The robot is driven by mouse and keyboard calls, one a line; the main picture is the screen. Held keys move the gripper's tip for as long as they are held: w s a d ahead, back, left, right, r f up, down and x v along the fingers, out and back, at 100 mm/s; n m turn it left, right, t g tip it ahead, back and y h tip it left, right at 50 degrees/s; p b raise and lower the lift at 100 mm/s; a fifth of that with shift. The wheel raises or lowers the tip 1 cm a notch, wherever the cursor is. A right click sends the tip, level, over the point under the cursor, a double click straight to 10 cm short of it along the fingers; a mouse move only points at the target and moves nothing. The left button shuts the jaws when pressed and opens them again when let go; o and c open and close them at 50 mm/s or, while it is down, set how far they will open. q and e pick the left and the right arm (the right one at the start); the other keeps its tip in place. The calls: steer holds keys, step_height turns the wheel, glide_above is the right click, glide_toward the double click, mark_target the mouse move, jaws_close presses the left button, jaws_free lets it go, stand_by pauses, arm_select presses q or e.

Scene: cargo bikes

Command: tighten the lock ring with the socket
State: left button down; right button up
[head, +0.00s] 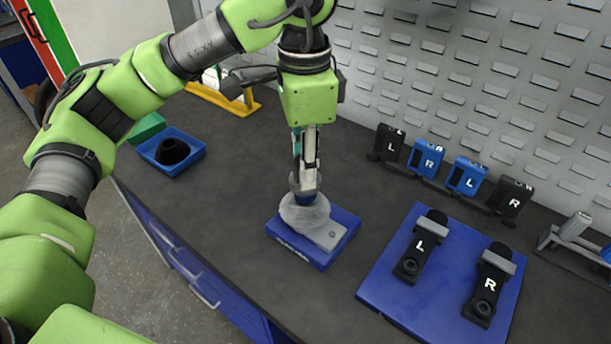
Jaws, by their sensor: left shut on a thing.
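My left gripper (305,172) points straight down over a blue block-like fixture (347,228) on the dark bench. It is shut on the socket (304,184), a short grey piece with blue below it, mostly hidden by the fingers. The socket's lower end is at the top of a rounded grey unit (304,216) with a flat arm, which rests on the fixture. I cannot make out the lock ring; it is hidden under the socket and gripper. I cannot tell whether the socket is fully seated. My right gripper is not in view.
A blue tray (197,151) with a black ring-shaped part (172,151) is at left. A blue board (381,288) with two black cranks (423,247) (488,285), marked L and R, lies at right. Several labelled pedals (427,160) stand along the slotted back panel (470,75).

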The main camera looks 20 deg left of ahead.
arm_select(q)
steer(key=n, duration=0.6)
steer(key=n+b, duration=0.1)
steer(key=n, duration=1.2)
steer(key=shift+d, duration=0.1)
steer(key=n, duration=0.4)
steer(key=shift+n+b, duration=0.3)
steer(key=shift+b, duration=0.1)
steer(key=shift+n, duration=1.2)
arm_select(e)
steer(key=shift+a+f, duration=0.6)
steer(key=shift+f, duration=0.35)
arm_select(q)
steer(key=shift+f+b, duration=0.75)
steer(key=shift+f, duration=0.15)
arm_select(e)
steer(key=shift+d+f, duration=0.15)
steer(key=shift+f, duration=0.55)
